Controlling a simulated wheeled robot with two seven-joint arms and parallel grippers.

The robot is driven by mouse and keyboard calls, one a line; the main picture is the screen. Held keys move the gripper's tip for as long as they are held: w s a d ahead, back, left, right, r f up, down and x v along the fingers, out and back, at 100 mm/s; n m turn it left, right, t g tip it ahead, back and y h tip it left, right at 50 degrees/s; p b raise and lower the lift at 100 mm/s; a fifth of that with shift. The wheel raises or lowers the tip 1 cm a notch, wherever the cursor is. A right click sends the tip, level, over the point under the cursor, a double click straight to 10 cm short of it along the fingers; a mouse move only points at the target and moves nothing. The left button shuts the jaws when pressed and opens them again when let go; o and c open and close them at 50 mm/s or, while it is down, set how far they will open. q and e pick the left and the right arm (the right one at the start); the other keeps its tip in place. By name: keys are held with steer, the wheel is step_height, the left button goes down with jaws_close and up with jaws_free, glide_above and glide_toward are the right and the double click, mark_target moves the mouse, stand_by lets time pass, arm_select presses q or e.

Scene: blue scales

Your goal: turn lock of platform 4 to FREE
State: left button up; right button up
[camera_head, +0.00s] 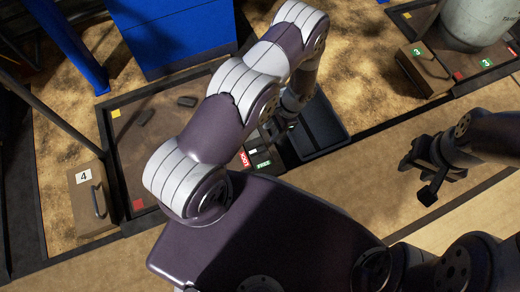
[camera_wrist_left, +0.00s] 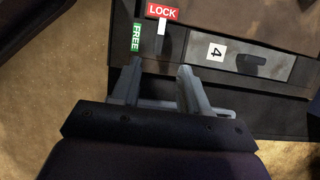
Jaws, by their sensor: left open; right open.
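The lock of platform 4 shows in the left wrist view as a dark lever (camera_wrist_left: 160,43) with a white stripe pointing up at the red LOCK label (camera_wrist_left: 163,11). The green FREE label (camera_wrist_left: 136,37) is left of the lever. A "4" tag (camera_wrist_left: 216,52) sits to the right on a grey plate. My left gripper (camera_wrist_left: 158,68) is open, its fingertips just below the lever in the picture, with nothing seen between them. Contact with the lever cannot be told. In the head view my left arm partly hides the lock panel (camera_head: 259,158). My right gripper (camera_head: 415,180) is open and empty at the right.
Platform 4 (camera_head: 125,150) has a brown top with small dark items on it. A brown box marked 4 (camera_head: 88,205) stands at its left. A blue bin (camera_head: 180,40) stands behind. A dark tray (camera_head: 320,130) is beside the panel. A box marked 3 (camera_head: 424,72) is at upper right.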

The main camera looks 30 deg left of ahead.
mark_target(259, 149)
arm_select(q)
steer(key=b+x, duration=0.7)
steer(key=x, duration=0.4)
steer(key=shift+f, duration=0.3)
steer(key=shift+s, duration=0.1)
jaws_close()
